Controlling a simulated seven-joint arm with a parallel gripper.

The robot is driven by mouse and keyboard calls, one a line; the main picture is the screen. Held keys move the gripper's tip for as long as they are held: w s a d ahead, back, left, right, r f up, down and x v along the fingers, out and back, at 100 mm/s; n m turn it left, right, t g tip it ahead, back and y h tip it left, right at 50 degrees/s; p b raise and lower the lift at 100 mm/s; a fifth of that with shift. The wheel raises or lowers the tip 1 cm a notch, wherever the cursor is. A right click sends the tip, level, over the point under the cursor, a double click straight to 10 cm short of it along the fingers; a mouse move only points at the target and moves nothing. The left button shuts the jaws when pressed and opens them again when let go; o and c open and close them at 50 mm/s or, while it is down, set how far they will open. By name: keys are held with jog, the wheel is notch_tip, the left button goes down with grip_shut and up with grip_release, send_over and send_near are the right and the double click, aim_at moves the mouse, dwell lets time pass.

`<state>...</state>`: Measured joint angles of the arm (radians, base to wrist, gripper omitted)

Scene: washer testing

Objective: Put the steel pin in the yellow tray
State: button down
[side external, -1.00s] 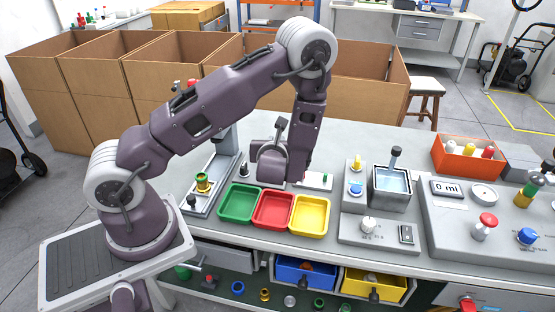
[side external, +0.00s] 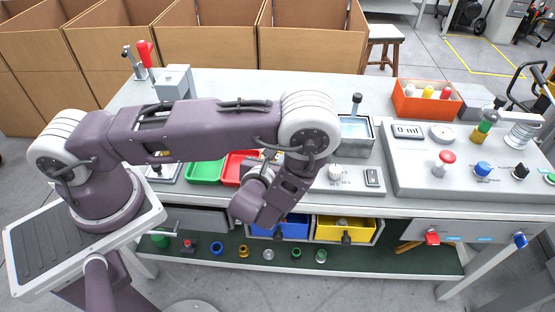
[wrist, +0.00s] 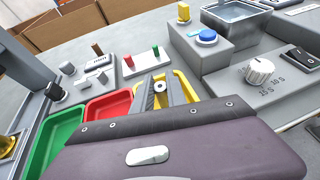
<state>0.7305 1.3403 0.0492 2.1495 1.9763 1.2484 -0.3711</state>
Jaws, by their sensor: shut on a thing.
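My gripper (wrist: 160,93) is shut on the steel pin (wrist: 159,87), whose small round end shows between the fingers in the wrist view. The yellow tray (wrist: 187,86) is behind and around the fingers in that view; only parts of its rim show. The pin appears over the tray, but I cannot tell its height or whether it touches.
The red tray (side external: 234,170) and green tray (side external: 203,173) stand in a row to the left. A grey block with a blue button (wrist: 206,36) and a white dial (wrist: 259,71) stand close on the right.

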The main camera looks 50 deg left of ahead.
jog(key=shift+f, duration=0.55)
jog(key=shift+f, duration=0.1)
jog(key=c, duration=1.3)
grip_release()
jog(key=shift+c, duration=0.2)
